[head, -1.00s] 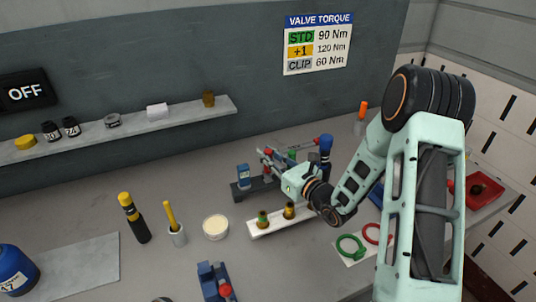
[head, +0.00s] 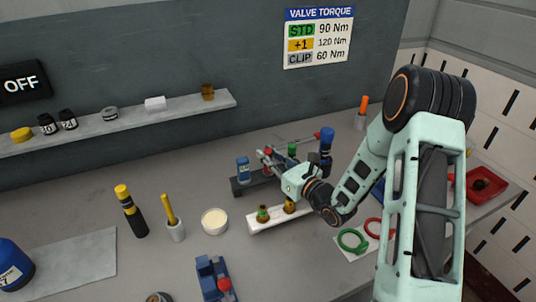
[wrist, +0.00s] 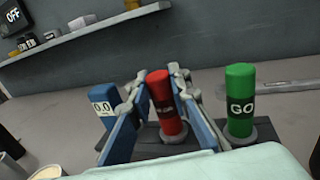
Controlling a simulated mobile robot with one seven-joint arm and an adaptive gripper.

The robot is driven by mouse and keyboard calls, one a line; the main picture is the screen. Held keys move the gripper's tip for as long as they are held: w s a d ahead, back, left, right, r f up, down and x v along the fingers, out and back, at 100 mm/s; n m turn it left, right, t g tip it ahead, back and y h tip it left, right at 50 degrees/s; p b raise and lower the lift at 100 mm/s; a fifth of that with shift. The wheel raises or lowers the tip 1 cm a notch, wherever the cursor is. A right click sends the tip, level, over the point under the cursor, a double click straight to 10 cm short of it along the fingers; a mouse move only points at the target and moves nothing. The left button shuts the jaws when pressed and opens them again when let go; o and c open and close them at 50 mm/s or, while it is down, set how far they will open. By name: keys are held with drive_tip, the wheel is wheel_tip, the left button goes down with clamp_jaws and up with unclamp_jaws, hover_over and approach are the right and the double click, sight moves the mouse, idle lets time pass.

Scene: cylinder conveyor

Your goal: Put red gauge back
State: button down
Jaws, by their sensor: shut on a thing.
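The red gauge (wrist: 163,100), a red cylinder with a dark label band, stands between the blue finger pads of my gripper (wrist: 160,98) in the wrist view. The gripper is shut on it. Its lower end is at a grey collar on the dark gauge stand (wrist: 208,147); I cannot tell whether it is fully seated. The green GO gauge (wrist: 240,100) stands upright in its own collar to the right, apart from the fingers. In the head view the red gauge (head: 268,151) is small and partly hidden by the gripper (head: 276,160), with the green gauge (head: 291,150) beside it.
A blue 0.0 readout block (wrist: 103,108) stands left of the fingers. A white tray (head: 265,226) with brass fittings lies in front of the stand. A blue-capped tool (head: 326,145) stands close to the right. Green and red rings (head: 352,240) lie on a pale sheet.

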drive_tip(key=shift+f, duration=0.2)
drive_tip(key=c, duration=1.7)
unclamp_jaws()
drive_tip(key=shift+r+p, duration=1.8)
drive_tip(key=shift+r, duration=1.25)
